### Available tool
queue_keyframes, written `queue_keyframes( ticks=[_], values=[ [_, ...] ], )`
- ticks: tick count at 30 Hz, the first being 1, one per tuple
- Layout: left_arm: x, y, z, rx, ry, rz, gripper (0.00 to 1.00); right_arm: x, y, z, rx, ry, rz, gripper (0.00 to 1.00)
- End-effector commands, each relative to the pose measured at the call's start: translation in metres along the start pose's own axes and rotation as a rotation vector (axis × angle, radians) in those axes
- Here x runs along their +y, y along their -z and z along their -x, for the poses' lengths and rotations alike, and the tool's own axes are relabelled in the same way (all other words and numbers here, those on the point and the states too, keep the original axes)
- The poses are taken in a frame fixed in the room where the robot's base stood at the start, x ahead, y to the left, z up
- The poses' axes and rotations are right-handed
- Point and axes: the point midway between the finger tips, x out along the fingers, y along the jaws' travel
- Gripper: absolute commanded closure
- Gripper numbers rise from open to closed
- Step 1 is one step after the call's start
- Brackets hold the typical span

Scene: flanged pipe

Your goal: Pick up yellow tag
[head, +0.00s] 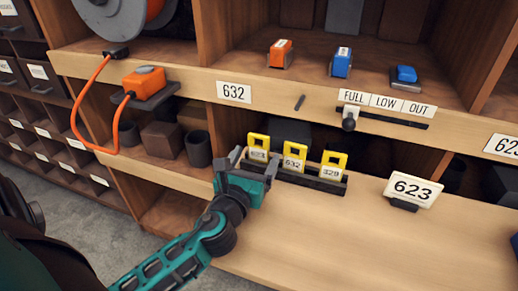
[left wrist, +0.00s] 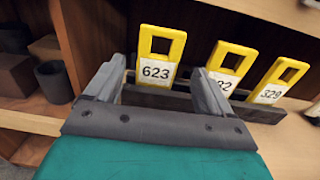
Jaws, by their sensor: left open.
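Three yellow tags stand upright in a dark rack (head: 320,182) on the wooden shelf. The tag labelled 623 (left wrist: 158,56) is at the left; it also shows in the head view (head: 258,142). The tag labelled 632 (head: 294,158) is in the middle, and the tag labelled 329 (head: 332,172) is at the right. My left gripper (left wrist: 157,82) is open and empty, with its fingers on either side of the 623 tag in the left wrist view. Whether they touch it is unclear. The right finger partly covers the middle tag. My right gripper is not in view.
A white 623 sign (head: 412,188) stands on the shelf right of the rack. Dark cups (head: 198,148) and boxes stand to the left, below an orange device (head: 145,80) with a cable. A FULL/LOW/OUT slider (head: 350,120) sits above. The front shelf is clear.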

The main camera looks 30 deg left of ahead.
Motion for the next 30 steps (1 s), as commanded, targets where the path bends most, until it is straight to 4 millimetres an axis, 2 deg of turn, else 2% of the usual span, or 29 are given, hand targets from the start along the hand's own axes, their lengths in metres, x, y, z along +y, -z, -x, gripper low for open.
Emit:
queue_keyframes(
  ticks=[5, 15, 24, 30],
  values=[
    [0.001, 0.0, -0.01, -0.001, 0.0, 0.0, 0.17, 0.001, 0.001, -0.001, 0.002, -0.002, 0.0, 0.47],
    [0.004, 0.001, -0.054, -0.001, -0.001, 0.001, 0.17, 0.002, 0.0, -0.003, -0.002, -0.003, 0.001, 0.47],
    [0.003, 0.001, -0.058, 0.001, 0.0, 0.001, 0.17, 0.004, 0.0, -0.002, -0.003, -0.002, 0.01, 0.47],
    [0.003, 0.001, -0.057, 0.001, 0.0, 0.001, 0.36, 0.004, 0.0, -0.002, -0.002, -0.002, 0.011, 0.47]
  ],
)
